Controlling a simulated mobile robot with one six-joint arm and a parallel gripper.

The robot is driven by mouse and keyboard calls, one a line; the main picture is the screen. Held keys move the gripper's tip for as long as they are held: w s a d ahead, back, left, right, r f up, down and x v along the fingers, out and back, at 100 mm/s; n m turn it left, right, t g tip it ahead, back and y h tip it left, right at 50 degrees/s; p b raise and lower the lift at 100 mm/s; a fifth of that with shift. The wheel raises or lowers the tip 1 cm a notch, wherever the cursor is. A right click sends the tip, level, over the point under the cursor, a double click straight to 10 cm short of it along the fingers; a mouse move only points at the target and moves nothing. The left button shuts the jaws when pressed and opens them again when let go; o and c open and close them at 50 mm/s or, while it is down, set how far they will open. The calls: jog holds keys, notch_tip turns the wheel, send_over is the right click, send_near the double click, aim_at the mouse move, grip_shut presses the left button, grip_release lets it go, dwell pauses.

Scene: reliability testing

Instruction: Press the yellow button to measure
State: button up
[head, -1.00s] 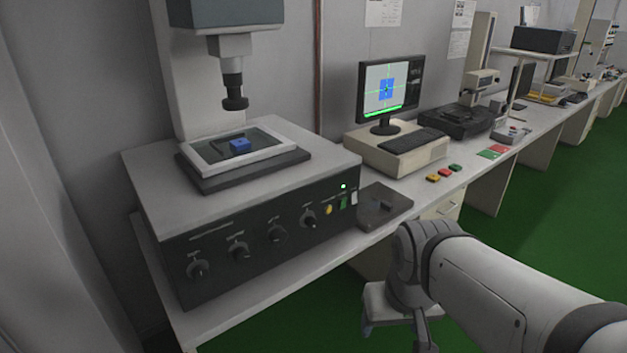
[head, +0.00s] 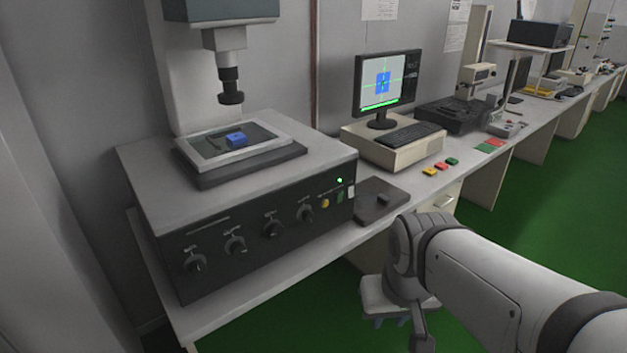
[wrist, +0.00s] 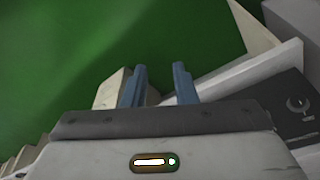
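A blue block (head: 236,139) lies on the machine's glass stage under the lens. My gripper (head: 390,320) is low in front of the bench, below and right of the button, apart from it and partly hidden by my arm. In the wrist view its two blue fingers (wrist: 160,72) are apart with nothing between them. The button is not visible there.
A dark pad (head: 380,208) lies on the bench right of the machine. Yellow, red and green blocks (head: 440,166) sit farther along, near a monitor (head: 387,82) and keyboard. In the wrist view a knob (wrist: 298,104) and the bench edge are at right; green floor is open.

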grip_shut()
dwell(1.0)
